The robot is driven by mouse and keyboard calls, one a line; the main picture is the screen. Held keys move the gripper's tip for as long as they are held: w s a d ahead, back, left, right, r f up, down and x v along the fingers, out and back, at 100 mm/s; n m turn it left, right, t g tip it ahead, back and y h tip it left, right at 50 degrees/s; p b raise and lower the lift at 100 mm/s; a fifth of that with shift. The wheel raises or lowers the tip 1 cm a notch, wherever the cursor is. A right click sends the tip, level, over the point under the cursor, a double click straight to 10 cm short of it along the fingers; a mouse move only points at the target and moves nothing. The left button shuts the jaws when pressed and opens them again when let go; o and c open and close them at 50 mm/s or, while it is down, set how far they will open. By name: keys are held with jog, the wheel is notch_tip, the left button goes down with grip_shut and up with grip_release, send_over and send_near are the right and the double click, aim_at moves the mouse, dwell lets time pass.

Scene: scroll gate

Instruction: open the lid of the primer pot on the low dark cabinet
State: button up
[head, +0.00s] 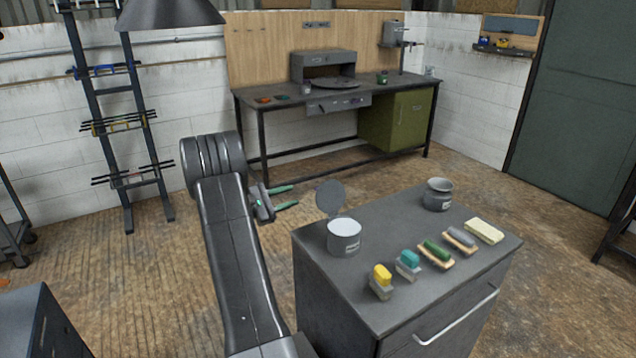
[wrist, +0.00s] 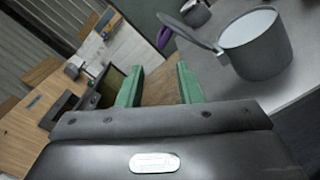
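A grey pot (head: 344,242) with a label stands on the left part of the low dark cabinet (head: 345,300). Its round lid (head: 330,197) stands raised at the back rim, and the pale inside shows. In the wrist view the pot (wrist: 258,52) is at upper right, with the lid (wrist: 188,32) tilted up to its left. My gripper (head: 286,197) has green fingers spread apart. It is left of the lid, apart from it, at about the lid's height. In the wrist view nothing shows between the fingers of my gripper (wrist: 160,82).
A second grey pot (head: 438,197) stands at the cabinet's back. Several brushes and blocks, including a yellow one (head: 382,277), line its right and front side. A workbench (head: 340,95) stands along the back wall. The floor between is clear.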

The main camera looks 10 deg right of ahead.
aim_at(322, 186)
jog(key=p+x, duration=0.3)
jog(key=x, duration=0.9)
jog(key=shift+d, duration=0.15)
jog(key=shift+r, duration=0.15)
grip_shut()
